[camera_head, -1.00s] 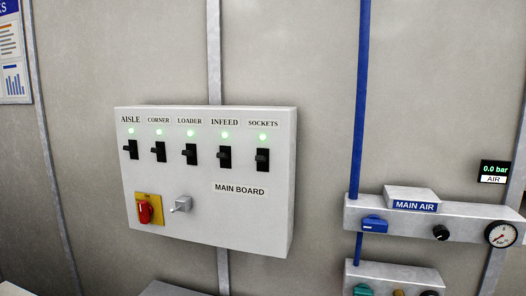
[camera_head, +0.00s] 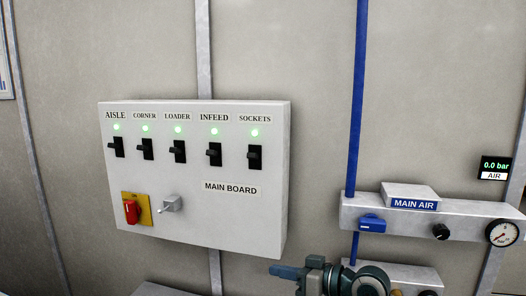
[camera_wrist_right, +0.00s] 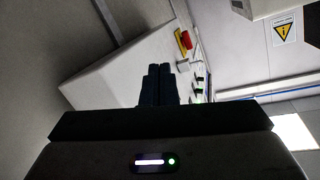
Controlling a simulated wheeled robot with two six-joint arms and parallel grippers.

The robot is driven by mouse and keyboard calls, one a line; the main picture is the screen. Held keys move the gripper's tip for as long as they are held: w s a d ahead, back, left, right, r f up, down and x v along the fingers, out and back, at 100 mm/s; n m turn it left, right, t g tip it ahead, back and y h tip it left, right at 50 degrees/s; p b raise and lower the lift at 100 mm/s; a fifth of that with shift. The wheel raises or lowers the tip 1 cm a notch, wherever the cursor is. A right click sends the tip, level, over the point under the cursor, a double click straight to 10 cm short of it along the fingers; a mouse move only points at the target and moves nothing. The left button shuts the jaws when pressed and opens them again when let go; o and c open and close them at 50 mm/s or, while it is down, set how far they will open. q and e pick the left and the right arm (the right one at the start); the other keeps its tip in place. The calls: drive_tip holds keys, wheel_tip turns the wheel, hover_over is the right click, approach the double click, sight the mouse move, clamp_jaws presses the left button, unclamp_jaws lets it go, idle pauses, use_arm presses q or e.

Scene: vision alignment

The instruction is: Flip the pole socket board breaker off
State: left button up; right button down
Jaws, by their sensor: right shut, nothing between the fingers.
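A white box labelled MAIN BOARD (camera_head: 190,220) is on the wall, with a row of black breakers labelled AISLE, CORNER, LOADER, INFEED and SOCKETS. The SOCKETS breaker (camera_head: 254,158) is the rightmost, with a lit green lamp above it (camera_head: 254,132). No label reading "pole socket board" shows. My right gripper (camera_head: 272,270) is low in the head view, just below the board's lower right corner, its fingers pointing left. In the right wrist view its dark fingers (camera_wrist_right: 158,70) are together and empty, with the board's side (camera_wrist_right: 115,70) beyond. My left gripper is not in view.
A red rotary switch on a yellow plate (camera_head: 131,211) and a grey toggle (camera_head: 172,203) are on the board's lower left. A blue pipe (camera_head: 357,100) and the MAIN AIR unit with a blue handle (camera_head: 372,223) and gauge (camera_head: 502,233) stand to the right.

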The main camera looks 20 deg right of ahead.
wheel_tip(320, 180, up, 15)
drive_tip(key=w+d+t+y, duration=0.2)
drive_tip(key=d+y, duration=0.1)
drive_tip(key=y, duration=0.3)
approach(263, 151)
drive_tip(key=s+r, duration=0.1)
drive_tip(key=s, duration=0.1)
drive_tip(key=shift+s+a, duration=0.1)
drive_tip(key=shift+a, duration=0.25)
drive_tip(key=shift+h, duration=0.4)
drive_tip(key=p+x, duration=0.2)
drive_tip(key=x, duration=0.1)
drive_tip(key=p+x, duration=0.4)
drive_tip(key=x, duration=0.1)
drive_tip(key=shift+a+r, duration=0.2)
drive_tip(key=shift+r, duration=0.2)
drive_tip(key=shift+w+a, duration=0.55)
drive_tip(key=shift+w, duration=0.15)
drive_tip(key=shift+n, duration=0.3)
